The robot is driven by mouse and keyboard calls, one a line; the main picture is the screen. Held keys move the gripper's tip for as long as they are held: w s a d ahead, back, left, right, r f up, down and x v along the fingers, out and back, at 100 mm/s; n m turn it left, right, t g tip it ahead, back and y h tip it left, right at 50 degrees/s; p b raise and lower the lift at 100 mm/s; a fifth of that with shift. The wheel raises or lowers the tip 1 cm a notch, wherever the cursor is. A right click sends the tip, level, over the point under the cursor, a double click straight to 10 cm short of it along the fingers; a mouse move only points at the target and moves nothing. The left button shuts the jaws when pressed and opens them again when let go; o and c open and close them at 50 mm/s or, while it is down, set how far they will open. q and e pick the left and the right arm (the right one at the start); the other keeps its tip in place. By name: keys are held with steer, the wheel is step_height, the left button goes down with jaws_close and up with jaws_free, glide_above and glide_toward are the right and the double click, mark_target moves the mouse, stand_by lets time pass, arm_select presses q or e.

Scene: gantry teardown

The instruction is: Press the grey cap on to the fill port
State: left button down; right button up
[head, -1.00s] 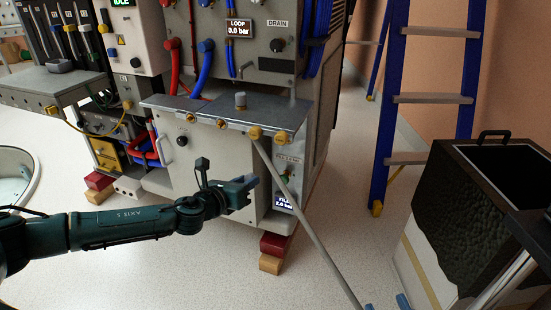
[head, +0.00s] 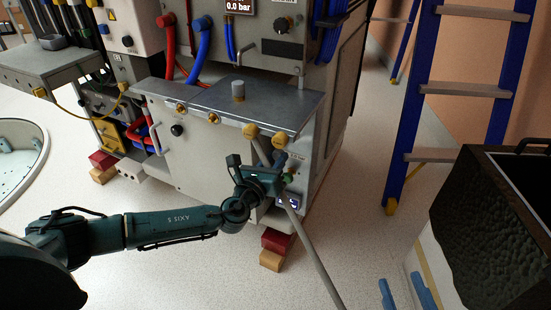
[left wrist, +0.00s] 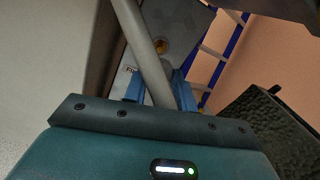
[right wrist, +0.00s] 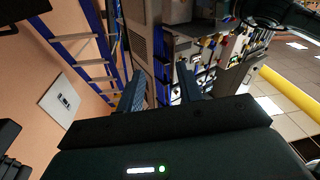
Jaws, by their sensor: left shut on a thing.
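The grey cap (head: 238,90) appears to be the small grey cylinder standing on the metal shelf of the cabinet. My left gripper (head: 287,180) is at the cabinet's front right corner, shut on a slanting grey pole (head: 318,252). In the left wrist view the pole (left wrist: 146,50) passes between the two blue fingers (left wrist: 158,88). A round brass fitting (left wrist: 162,46) sits beside a partly hidden label behind the pole; I cannot tell if it is the fill port. My right gripper (head: 402,283) is open and empty over the floor; its fingers are apart in the right wrist view (right wrist: 160,92).
The shelf (head: 290,98) has brass knobs (head: 250,131) along its front edge. A blue ladder (head: 415,120) stands to the right. A dark, rough-sided bin (head: 485,230) stands at the lower right. The floor between cabinet and bin is clear apart from the pole.

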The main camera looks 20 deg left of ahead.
arm_select(q)
steer(key=shift+w+d+f+b, duration=0.15)
steer(key=shift+w+b, duration=0.2)
steer(key=shift+w, duration=0.5)
steer(key=shift+w+d+r+b, duration=0.1)
steer(key=shift+w+b, duration=0.25)
steer(key=shift+w, duration=1.05)
steer(key=shift+w+d+b, duration=0.1)
steer(key=shift+w+b, duration=0.25)
steer(key=shift+w, duration=0.15)
arm_select(e)
steer(key=shift+a+r+t+y, duration=0.15)
steer(key=shift+a+t+y, duration=0.15)
steer(key=shift+y, duration=0.2)
arm_select(q)
steer(key=shift+w+d, duration=0.1)
steer(key=shift+w, duration=0.5)
arm_select(e)
steer(key=shift+s+f, duration=0.1)
steer(key=shift+f, duration=0.4)
arm_select(q)
steer(key=shift+w+b, duration=0.2)
steer(key=shift+b, duration=0.1)
